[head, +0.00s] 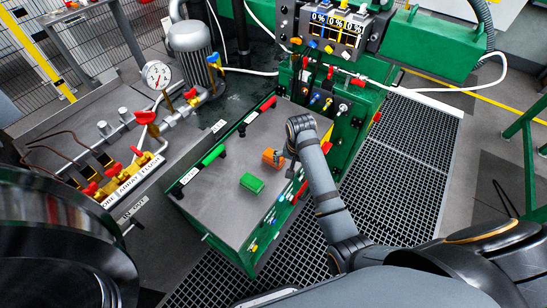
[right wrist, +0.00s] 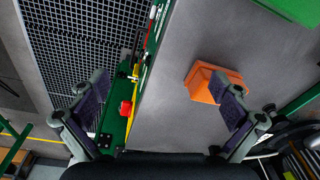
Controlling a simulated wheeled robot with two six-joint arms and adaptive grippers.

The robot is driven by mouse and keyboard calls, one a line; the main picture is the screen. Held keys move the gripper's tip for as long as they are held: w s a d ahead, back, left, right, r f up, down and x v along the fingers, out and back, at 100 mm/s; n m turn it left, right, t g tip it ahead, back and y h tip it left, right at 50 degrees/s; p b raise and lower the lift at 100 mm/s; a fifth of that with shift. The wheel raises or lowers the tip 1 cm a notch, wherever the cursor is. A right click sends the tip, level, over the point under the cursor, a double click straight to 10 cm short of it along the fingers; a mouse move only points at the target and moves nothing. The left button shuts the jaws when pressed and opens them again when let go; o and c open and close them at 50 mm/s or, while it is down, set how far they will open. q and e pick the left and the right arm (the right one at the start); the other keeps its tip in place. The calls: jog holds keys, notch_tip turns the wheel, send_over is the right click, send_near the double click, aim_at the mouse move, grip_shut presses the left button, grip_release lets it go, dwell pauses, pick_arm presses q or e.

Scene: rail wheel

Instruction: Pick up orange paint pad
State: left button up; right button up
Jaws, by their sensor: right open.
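The orange paint pad (head: 270,155) is a small block on the grey top of the green cabinet. In the right wrist view the orange pad (right wrist: 201,80) lies toward the right finger, which overlaps and partly hides it. My right gripper (head: 284,158) is just to the right of the pad in the head view. In the right wrist view my right gripper (right wrist: 158,82) has its fingers wide apart, with nothing held between them. I cannot tell whether the right finger touches the pad. My left gripper is not in view.
A green pad (head: 251,182) lies nearby on the grey cabinet top (head: 215,195). A green handle (head: 214,155) and a red handle (head: 267,104) stand along its left edge. Valves and a pressure gauge (head: 157,74) are at left. A control panel (head: 335,22) rises behind.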

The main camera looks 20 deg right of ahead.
jog(key=w+a+r+m, duration=0.1)
jog(key=w+r, duration=0.1)
jog(key=w, duration=0.1)
jog(key=w+a+r+m+g, duration=0.1)
jog(key=w+a+r, duration=0.1)
jog(key=w+r, duration=0.1)
jog(key=w+a+r+m, duration=0.1)
jog(key=w+a+r, duration=0.1)
jog(key=r, duration=0.1)
jog(key=shift+w, duration=0.4)
send_over(267, 157)
jog(key=d, duration=0.2)
jog(key=f, duration=0.5)
jog(key=shift+w+d+f+p, duration=0.1)
jog(key=shift+w+f+p, duration=0.1)
jog(key=shift+p, duration=0.15)
jog(key=f, duration=0.2)
jog(key=f+p, duration=0.1)
jog(key=f, duration=0.1)
jog(key=shift+s+d+f, duration=0.1)
jog(key=shift+s+d, duration=0.05)
jog(key=shift+s, duration=0.05)
jog(key=shift+f, duration=0.5)
jog(key=c, duration=1.3)
